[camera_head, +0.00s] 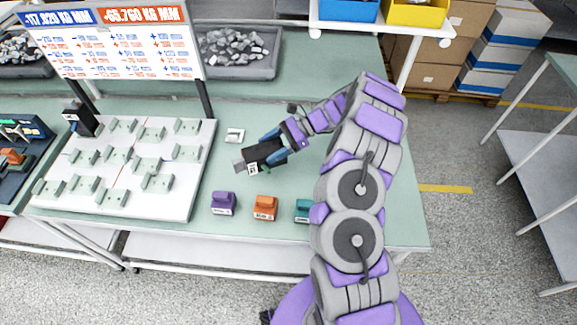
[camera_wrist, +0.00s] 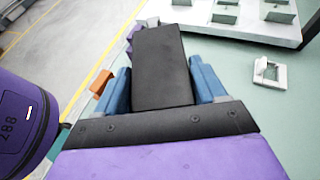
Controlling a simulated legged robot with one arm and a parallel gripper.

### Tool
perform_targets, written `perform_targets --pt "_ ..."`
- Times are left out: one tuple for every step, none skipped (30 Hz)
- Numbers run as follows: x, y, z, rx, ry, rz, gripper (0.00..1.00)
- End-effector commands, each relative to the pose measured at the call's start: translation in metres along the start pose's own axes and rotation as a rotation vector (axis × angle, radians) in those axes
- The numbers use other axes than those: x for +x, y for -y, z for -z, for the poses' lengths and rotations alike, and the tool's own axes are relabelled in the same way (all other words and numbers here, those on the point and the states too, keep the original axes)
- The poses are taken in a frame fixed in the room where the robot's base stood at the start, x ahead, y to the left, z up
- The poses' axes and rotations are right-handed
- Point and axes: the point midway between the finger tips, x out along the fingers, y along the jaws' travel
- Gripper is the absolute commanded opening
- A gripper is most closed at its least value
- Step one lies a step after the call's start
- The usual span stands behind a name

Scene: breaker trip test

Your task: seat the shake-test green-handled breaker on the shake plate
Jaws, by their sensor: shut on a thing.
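My gripper (camera_head: 262,153) is over the table's middle, with its blue fingers shut on a dark block (camera_head: 254,160) with a white label. The block fills the space between the fingers in the wrist view (camera_wrist: 162,68); no green handle shows on it. A teal-green breaker-like block (camera_head: 302,208) sits near the table's front edge, partly hidden by my arm. A large white plate (camera_head: 122,205) with several grey-green holders lies to the left, apart from the held block. I cannot tell whether this is the shake plate.
A purple block (camera_head: 223,203) and an orange block (camera_head: 265,207) stand along the front edge. A small white bracket (camera_head: 234,135) lies between the plate and my gripper. A number board (camera_head: 120,40) on posts stands behind the plate, with a grey bin (camera_head: 240,68) of scraps.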

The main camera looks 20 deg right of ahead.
Motion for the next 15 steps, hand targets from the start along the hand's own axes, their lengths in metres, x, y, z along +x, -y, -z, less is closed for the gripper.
perform_targets --pt "0.000 0.000 -0.001 -0.001 0.002 0.000 0.08" --pt "0.000 0.000 -0.001 -0.001 0.002 0.000 0.08" --pt "0.000 0.000 -0.001 -0.001 0.002 0.001 0.08" --pt "0.000 0.000 -0.001 -0.001 0.002 0.001 0.08" --pt "0.000 0.000 -0.001 -0.001 0.001 0.001 0.08" --pt "0.000 0.000 -0.001 -0.001 0.001 0.001 0.08" --pt "0.000 0.000 -0.001 -0.001 0.001 0.002 0.08" --pt "0.000 0.000 0.000 0.000 0.002 0.002 0.08" --pt "0.001 0.000 0.002 0.000 0.001 0.002 0.08" --pt "0.001 0.000 0.003 0.000 0.001 0.001 0.08" --pt "0.003 0.000 0.006 0.001 0.002 0.001 0.08" --pt "0.004 0.000 0.010 0.002 0.002 0.001 0.08" --pt "0.006 0.000 0.014 0.002 0.002 0.000 0.08" --pt "0.008 0.000 0.018 0.003 0.002 0.000 0.08" --pt "0.010 0.000 0.024 0.004 0.002 0.000 0.08"
